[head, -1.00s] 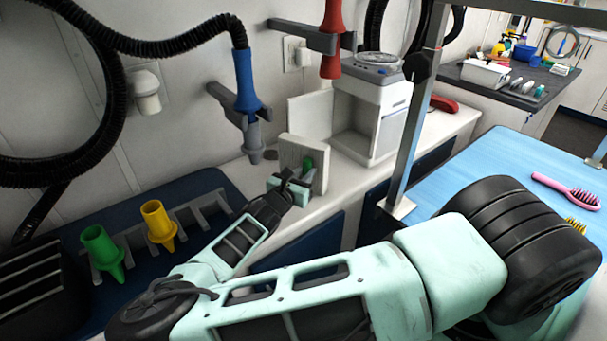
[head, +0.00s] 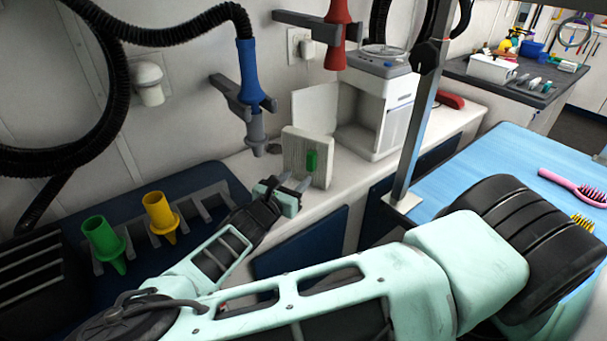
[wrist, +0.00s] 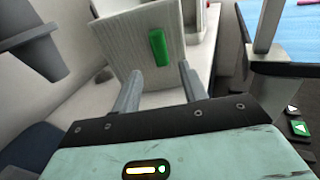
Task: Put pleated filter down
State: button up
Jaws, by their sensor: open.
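The pleated filter (head: 295,150) is a pale square panel with a green tab (head: 312,161) on its face. It stands upright on the white counter (head: 345,185), in front of the white machine. The filter also shows in the wrist view (wrist: 130,62), just beyond the fingertips, with its green tab (wrist: 159,47) facing me. My gripper (head: 293,184) is open and empty, with its fingers pointing at the filter; it also shows in the wrist view (wrist: 158,80). A gap shows between the fingers and the tab. The filter's far side is hidden.
A white machine (head: 375,110) stands close behind the filter. A blue nozzle (head: 249,85) hangs from a wall bracket above left. Green (head: 104,240) and yellow (head: 160,215) nozzles sit in a rack at left. A metal post (head: 418,130) rises at right by the blue table (head: 500,165).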

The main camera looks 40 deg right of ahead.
jog(key=s+a+f+m+g+y, duration=0.2)
jog(key=s+a+m+g+y, duration=0.25)
jog(key=s, duration=0.35)
jog(key=s+a+f+m+g+y, duration=0.1)
jog(key=s+a+m+g+y, duration=0.3)
jog(key=s, duration=0.5)
jog(key=s+a+r+m+y, duration=0.3)
jog(key=s+a+r+y, duration=0.1)
jog(key=r, duration=0.5)
jog(key=s+a+r+m+y, duration=0.3)
jog(key=s+a+r, duration=0.3)
jog(key=r, duration=0.4)
jog(key=shift+s+a+m+t+y+b, duration=0.35)
jog(key=shift+s+a+m+t, duration=0.15)
jog(key=shift+a, duration=0.2)
jog(key=shift+w, duration=0.15)
